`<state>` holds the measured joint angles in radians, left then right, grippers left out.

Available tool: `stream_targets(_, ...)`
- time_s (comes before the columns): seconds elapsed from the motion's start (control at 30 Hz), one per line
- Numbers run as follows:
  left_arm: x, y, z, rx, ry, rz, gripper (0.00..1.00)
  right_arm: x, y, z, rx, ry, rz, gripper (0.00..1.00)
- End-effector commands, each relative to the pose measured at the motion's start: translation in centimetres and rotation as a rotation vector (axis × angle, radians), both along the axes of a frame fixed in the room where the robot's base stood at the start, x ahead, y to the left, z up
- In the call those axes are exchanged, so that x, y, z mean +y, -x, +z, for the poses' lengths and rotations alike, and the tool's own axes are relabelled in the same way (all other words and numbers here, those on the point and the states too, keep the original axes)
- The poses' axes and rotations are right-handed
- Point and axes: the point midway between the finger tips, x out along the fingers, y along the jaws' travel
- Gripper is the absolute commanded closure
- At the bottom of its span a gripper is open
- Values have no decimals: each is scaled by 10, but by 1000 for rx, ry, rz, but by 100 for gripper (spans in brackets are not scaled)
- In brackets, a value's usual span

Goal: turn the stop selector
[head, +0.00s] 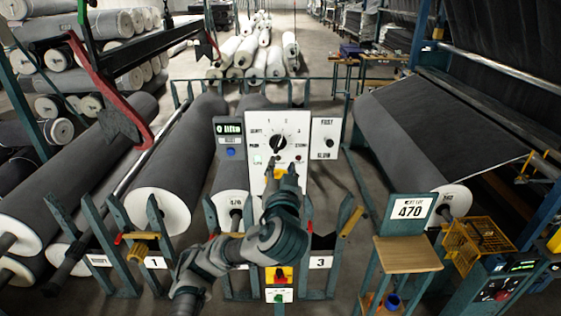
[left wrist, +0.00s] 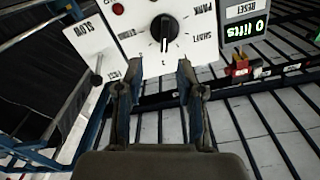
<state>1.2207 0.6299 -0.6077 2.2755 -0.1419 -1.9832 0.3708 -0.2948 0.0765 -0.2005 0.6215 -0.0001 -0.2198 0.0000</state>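The stop selector (head: 278,142) is a round black knob on a white panel (head: 254,122) in the head view. In the left wrist view the same knob (left wrist: 164,28) shows at upper middle, with printed stop labels around it and a pale pointer mark on its lower side. My left gripper (head: 281,169) is in front of the panel, just below the knob in the head view. In the left wrist view its two fingers (left wrist: 151,76) are spread apart with nothing between them, and the knob lies beyond the tips, not gripped. My right gripper is not in view.
A lever plate marked FAST and SLOW (head: 326,136) adjoins the panel's right side. A red button (head: 299,158) sits below right of the knob. A counter box (head: 229,129) is on the left.

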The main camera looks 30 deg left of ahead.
Motion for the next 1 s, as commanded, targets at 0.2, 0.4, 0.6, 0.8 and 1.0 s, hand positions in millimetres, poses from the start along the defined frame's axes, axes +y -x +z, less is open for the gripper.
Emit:
stream_targets(0.2, 25, -31, 1, 7, 8, 16, 62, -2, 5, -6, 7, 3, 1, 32)
stream_targets(0.4, 43, -61, 2, 5, 8, 12, 62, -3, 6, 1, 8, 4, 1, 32)
stream_targets(0.6, 49, -75, 1, 4, 6, 9, 62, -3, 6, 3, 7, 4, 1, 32)
stream_targets(0.8, 51, -77, 0, 3, 7, 9, 62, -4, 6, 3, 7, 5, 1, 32)
stream_targets(1.0, 51, -77, 0, 3, 7, 9, 90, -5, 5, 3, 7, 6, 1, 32)
